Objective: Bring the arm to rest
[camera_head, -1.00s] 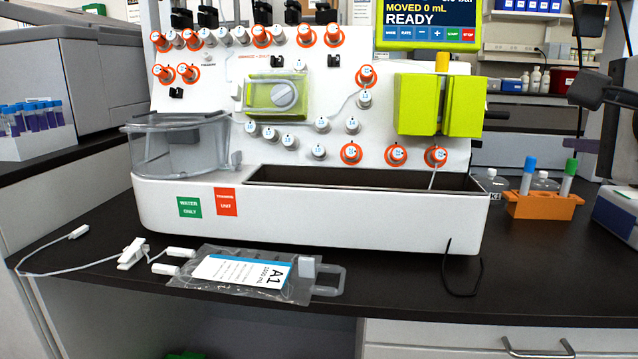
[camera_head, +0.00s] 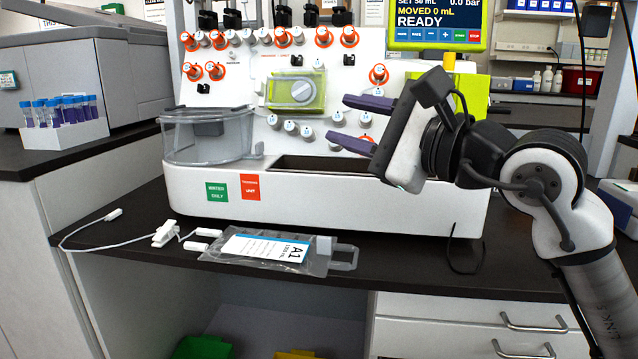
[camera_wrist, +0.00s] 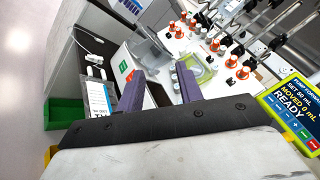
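My gripper (camera_head: 350,122) is raised in front of the cell processor (camera_head: 320,205), with its two purple fingers spread apart and pointing left. Nothing is between the fingers. In the wrist view the gripper's fingers (camera_wrist: 160,92) are also apart and empty, with the processor beyond them. My arm comes up from the right side of the head view and hides the processor's right part. The clear bag labelled A1 (camera_head: 265,250) lies flat on the dark bench, below and left of the gripper. Its white tubing and clamp (camera_head: 165,233) lie to its left.
The processor's screen (camera_head: 440,22) reads READY. A rack of blue-capped tubes (camera_head: 62,125) stands at the left. The dark benchtop (camera_head: 400,262) is clear right of the bag, apart from a black cable. Green (camera_head: 202,348) and yellow (camera_head: 300,354) bins show below.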

